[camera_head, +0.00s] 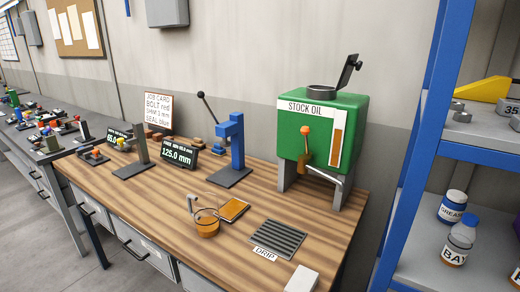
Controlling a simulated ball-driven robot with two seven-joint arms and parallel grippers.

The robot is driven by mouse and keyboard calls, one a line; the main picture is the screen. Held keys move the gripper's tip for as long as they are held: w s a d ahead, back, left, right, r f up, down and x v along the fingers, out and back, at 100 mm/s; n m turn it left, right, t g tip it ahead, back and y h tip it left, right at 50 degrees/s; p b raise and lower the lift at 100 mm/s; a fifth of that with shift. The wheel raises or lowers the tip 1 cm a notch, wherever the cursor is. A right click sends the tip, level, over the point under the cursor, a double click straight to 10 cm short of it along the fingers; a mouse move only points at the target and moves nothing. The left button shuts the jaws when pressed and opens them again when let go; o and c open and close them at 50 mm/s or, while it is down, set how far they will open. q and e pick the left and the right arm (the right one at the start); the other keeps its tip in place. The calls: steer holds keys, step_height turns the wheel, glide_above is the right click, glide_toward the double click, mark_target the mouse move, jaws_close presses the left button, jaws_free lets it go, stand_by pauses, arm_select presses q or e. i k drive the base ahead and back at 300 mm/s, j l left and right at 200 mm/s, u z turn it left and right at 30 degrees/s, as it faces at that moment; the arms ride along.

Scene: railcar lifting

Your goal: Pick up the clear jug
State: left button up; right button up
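A clear jug (207,224) with a thin handle stands upright on the wooden workbench (180,211). Its lower part looks amber, as if it holds some liquid.
A green stock oil tank (325,118) on legs stands at the back right. A slotted drip grate (277,239) lies in front of it. A blue press (232,145) and digital gauges (178,153) stand behind the jug. A blue-framed shelf (430,110) borders the right.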

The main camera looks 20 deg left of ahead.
mark_target(202, 213)
steer(key=u, duration=1.2)
